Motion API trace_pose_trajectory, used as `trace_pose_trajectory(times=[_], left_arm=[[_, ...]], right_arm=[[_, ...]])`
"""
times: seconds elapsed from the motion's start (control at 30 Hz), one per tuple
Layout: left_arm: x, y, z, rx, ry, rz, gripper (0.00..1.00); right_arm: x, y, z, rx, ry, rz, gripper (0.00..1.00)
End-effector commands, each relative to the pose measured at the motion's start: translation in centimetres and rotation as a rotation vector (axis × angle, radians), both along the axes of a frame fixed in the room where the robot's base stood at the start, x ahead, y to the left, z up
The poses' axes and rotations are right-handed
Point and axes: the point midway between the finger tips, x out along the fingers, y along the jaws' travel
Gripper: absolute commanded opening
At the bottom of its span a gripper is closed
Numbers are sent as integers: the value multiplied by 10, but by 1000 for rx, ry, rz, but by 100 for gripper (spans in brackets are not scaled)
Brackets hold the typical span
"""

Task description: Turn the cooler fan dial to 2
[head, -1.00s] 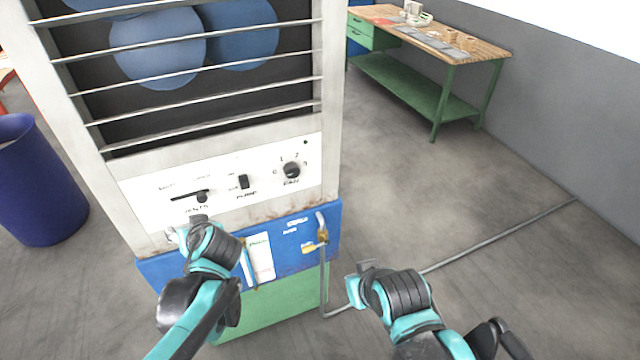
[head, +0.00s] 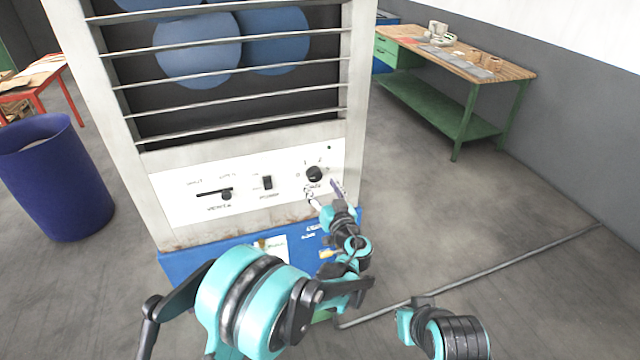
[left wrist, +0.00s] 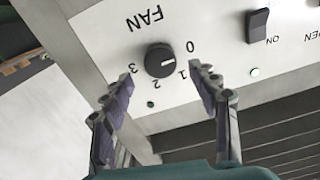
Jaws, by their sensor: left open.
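The cooler (head: 200,155) stands in front of me with a white control panel (head: 185,212). Its fan dial (head: 314,174) is a round black knob at the panel's right. In the left wrist view the dial (left wrist: 159,60) is ringed by marks 0, 1, 2 and 3. Its white pointer line faces right there, near 0 and 1; which exactly I cannot tell. My left gripper (head: 325,190) is open just in front of the dial. In the left wrist view its fingertips (left wrist: 160,76) are apart, either side of the dial, not visibly touching it. Only part of my right arm shows; its fingers are hidden.
A vent slider (head: 226,195) and a pump switch (head: 267,182) sit left of the dial. A blue bin (head: 62,185) stands at the left. A green workbench (head: 455,62) is at the back right. A pipe or cable (head: 480,278) lies on the floor.

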Motion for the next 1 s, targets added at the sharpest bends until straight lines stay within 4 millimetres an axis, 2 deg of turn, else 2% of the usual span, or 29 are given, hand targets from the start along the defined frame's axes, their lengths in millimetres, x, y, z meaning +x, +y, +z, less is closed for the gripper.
trace_pose_trajectory(times=[0.1,0.2,0.5,0.53,0.57,0.7,0.73,1.0], left_arm=[[16,6,-1,0,1,2,60],[23,8,-1,0,1,1,60],[27,9,0,0,1,0,60],[27,9,0,1,1,0,57],[27,9,0,1,1,0,49],[27,9,0,1,1,0,12],[27,9,0,0,1,0,10],[27,9,0,14,6,0,10]], right_arm=[[0,0,-5,0,0,0,0],[0,0,-6,0,0,0,0],[0,0,-6,0,0,0,0],[0,0,-6,0,0,0,0],[0,0,-6,0,0,0,0],[0,0,-6,0,0,0,0],[0,0,-6,0,0,0,0],[0,0,-6,0,0,0,0]])
